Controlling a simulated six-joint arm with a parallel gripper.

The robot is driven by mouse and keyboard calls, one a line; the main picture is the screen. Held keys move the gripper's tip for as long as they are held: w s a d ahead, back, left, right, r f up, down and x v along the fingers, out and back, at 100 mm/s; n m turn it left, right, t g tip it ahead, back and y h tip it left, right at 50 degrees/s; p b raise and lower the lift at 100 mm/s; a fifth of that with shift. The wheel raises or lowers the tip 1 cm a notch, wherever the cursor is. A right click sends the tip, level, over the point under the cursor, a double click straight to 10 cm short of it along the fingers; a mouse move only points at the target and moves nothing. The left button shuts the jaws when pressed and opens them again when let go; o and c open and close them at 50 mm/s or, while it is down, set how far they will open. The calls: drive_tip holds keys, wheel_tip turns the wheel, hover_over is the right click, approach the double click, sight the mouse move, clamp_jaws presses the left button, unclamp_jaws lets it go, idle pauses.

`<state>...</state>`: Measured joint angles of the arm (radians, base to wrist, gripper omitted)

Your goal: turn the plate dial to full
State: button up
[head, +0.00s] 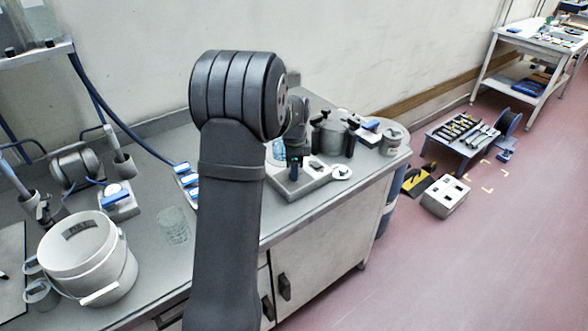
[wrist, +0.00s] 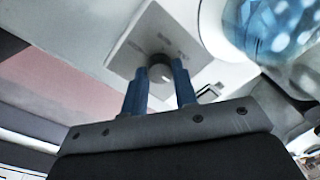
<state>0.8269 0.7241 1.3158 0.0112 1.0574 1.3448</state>
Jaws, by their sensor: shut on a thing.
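In the wrist view, my gripper (wrist: 160,70) has its two blue fingers on either side of a small round grey dial (wrist: 159,78) and is shut on it. The dial stands on a pale flat face (wrist: 130,48) with small dark markings, too blurred to read. A glass vessel with blue contents (wrist: 272,28) is close by on the right. In the head view, my arm hides much of this spot; the grey plate unit (head: 312,185) shows on the bench beyond it, with the dial's setting not readable.
A white bucket (head: 113,262) and a clear glass (head: 173,226) stand on the bench left of my arm. A dark pot (head: 328,138) and a small white disc (head: 342,172) are near the plate unit. The bench's front edge is close to it.

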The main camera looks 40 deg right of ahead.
drive_tip(key=o, duration=1)
drive_tip(key=shift+r, duration=0.15)
wheel_tip(320, 180, up, 17)
drive_tip(key=shift+s+a, duration=0.25)
drive_tip(key=shift+s, duration=0.05)
drive_tip(key=f, duration=1.7)
drive_tip(key=shift+w+d+f, duration=0.2)
drive_tip(key=shift+w+d, duration=0.05)
drive_tip(key=shift+w, duration=0.05)
